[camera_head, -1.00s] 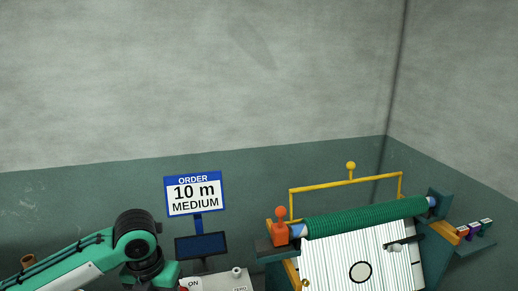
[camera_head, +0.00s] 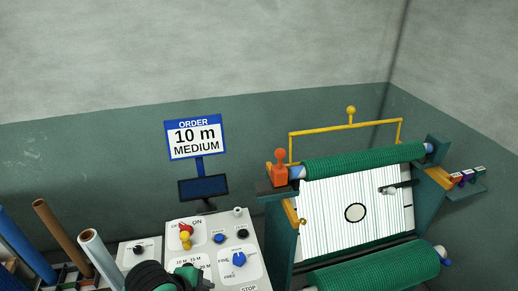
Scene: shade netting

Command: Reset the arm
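My arm's black and green link (camera_head: 165,277) shows at the bottom edge of the head view, in front of the lower part of the control panel (camera_head: 212,222). No gripper fingers are visible; both grippers are outside the view. An order sign (camera_head: 195,139) reading "10 m MEDIUM" stands on a blue post behind the panel, above a dark screen (camera_head: 203,188).
A machine at the right carries an upper green net roll (camera_head: 365,160), a striped white board (camera_head: 340,215) and a lower green roll (camera_head: 375,268). A yellow frame (camera_head: 345,128) rises behind it. Tubes, including a brown one (camera_head: 58,236), stand at lower left.

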